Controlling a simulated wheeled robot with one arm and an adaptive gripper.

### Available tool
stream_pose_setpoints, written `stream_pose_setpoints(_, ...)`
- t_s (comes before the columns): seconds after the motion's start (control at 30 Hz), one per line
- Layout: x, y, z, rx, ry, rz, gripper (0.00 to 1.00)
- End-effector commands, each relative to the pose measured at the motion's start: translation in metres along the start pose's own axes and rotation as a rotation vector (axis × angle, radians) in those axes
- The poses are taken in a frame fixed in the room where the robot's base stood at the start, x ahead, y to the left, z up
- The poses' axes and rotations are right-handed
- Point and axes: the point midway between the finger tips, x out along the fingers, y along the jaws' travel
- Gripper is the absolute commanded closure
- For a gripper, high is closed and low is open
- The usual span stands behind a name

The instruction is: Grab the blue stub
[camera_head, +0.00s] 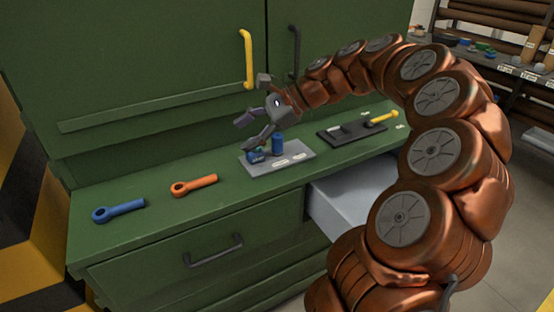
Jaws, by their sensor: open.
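A small upright blue cylinder, likely the blue stub (277,144), stands on a grey plate (301,151) on the green counter. A second, lower blue piece (257,156) sits beside it at the left on the same plate; its exact shape is too small to tell. My gripper (244,133) is open and empty, its fingers pointing left and down. It is above the plate, up and left of the upright cylinder, and appears apart from both blue pieces.
A blue wrench-like tool (119,210) and an orange one (194,185) lie left on the counter. A black tray (343,135) with a yellow-handled tool (382,117) lies right. A drawer (345,205) is pulled open below. A green cabinet with a yellow handle (248,58) rises behind.

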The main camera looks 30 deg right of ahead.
Motion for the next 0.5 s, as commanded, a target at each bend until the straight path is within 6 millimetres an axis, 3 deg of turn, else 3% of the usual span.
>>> stream_pose_setpoints(0.03, -0.009, -0.013, -0.036, 0.102, -0.022, -0.067, 0.35)
stream_pose_setpoints(0.2, -0.052, -0.042, -0.11, 0.382, -0.098, -0.233, 0.35)
stream_pose_setpoints(0.33, -0.075, -0.049, -0.146, 0.508, -0.134, -0.307, 0.35)
stream_pose_setpoints(0.5, -0.082, -0.053, -0.16, 0.563, -0.154, -0.337, 0.35)
